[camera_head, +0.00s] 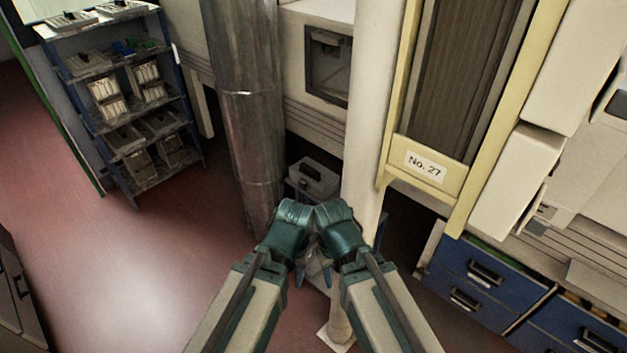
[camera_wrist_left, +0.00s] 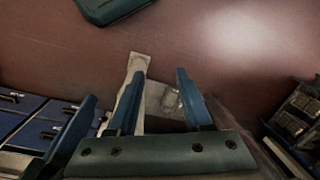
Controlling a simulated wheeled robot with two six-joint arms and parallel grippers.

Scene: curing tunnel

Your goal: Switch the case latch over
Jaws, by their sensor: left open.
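A grey case (camera_head: 313,178) with a dark handle on top stands on a low blue-framed stand behind the pale column, which hides part of the stand. I cannot make out a latch on it. My left gripper (camera_wrist_left: 160,74) is open in the left wrist view, with nothing seen held between its two blue fingers. In the head view both my wrists meet at the centre, in front of and below the case, and they largely hide the grippers. A blue finger, likely of my right gripper (camera_wrist_left: 70,130), shows at the left in the wrist view; its opening is unclear.
A pale column (camera_head: 365,130) and a metal pipe (camera_head: 250,110) stand close around the case. Blue drawers (camera_head: 480,270) are at the right, below a panel marked No. 27 (camera_head: 425,165). A loaded shelf rack (camera_head: 125,100) is at the back left. Red floor (camera_head: 130,270) is open at the left.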

